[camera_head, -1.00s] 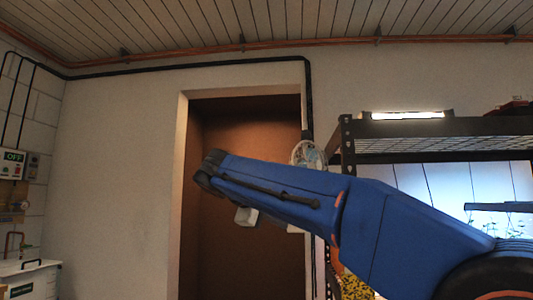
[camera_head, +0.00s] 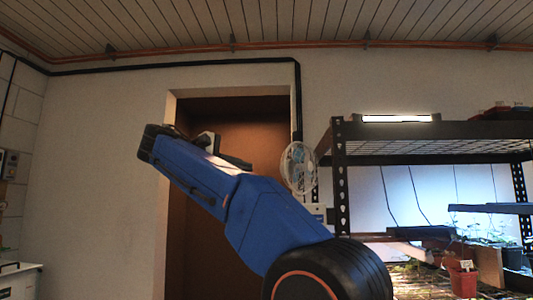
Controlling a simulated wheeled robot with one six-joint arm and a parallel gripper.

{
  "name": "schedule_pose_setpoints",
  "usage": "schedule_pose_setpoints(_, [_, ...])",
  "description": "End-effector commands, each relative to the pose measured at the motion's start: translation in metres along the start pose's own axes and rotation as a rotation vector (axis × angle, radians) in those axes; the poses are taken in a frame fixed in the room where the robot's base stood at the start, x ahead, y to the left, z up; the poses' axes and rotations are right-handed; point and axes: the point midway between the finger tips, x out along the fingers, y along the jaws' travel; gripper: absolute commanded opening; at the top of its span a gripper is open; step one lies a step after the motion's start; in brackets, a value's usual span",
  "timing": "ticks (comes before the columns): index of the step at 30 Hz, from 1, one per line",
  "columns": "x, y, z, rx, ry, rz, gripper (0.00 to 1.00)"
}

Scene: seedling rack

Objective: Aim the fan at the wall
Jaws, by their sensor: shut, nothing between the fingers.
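The fan (camera_head: 298,168) is a round white fan with a wire grille, right of the doorway and beside the rack's left post. I see it somewhat from the side, as a narrow oval; which way it blows is hard to tell. The pale wall (camera_head: 95,150) runs left of the doorway and also behind the fan. My blue arm crosses the doorway, left of the fan and apart from it in the picture. Small grey and dark parts show behind the arm's far end, but I cannot make out gripper fingers there.
A black metal rack (camera_head: 341,185) with a lit lamp (camera_head: 397,118) on top stands at the right. Potted seedlings and a red pot (camera_head: 462,282) are on its lower shelf. The brown doorway (camera_head: 260,128) is behind my arm. A white bin (camera_head: 20,280) stands at lower left.

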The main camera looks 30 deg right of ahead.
Motion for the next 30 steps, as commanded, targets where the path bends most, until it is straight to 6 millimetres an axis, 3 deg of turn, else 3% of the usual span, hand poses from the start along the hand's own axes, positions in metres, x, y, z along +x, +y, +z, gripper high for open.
schedule_pose_setpoints(6, [-0.032, 0.034, -0.004, 0.051, -0.106, 0.084, 0.0])
schedule_pose_setpoints(13, [-0.036, 0.042, -0.001, 0.07, -0.141, 0.105, 0.0])
schedule_pose_setpoints(17, [-0.022, 0.044, 0.002, 0.069, -0.143, 0.105, 0.0])
schedule_pose_setpoints(30, [0.052, 0.051, 0.013, 0.068, -0.143, 0.104, 0.0])
